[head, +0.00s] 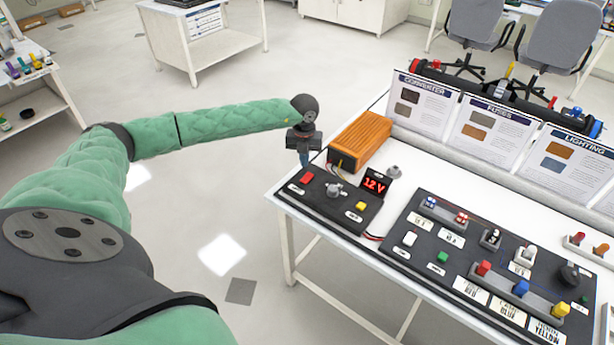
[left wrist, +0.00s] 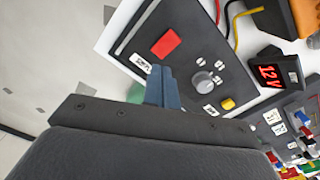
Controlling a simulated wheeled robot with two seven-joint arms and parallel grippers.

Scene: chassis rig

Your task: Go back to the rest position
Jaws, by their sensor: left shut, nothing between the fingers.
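My left arm, in a green sleeve, reaches across the head view from the left. My left gripper (head: 304,158) hangs over the left edge of the white table (head: 290,198), beside the black panel (head: 345,216) with a red button, a grey knob and a yellow button. In the left wrist view the blue fingers (left wrist: 163,88) are together with nothing between them, near the red button (left wrist: 166,43). Whether the fingers touch the panel is hard to tell. My right gripper is in neither view.
An orange box (head: 361,140) and a red 12V display (head: 374,184) stand behind the panel. A larger switch board (head: 465,245) and upright cards (head: 485,128) fill the table to the right. The floor left of the table is open.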

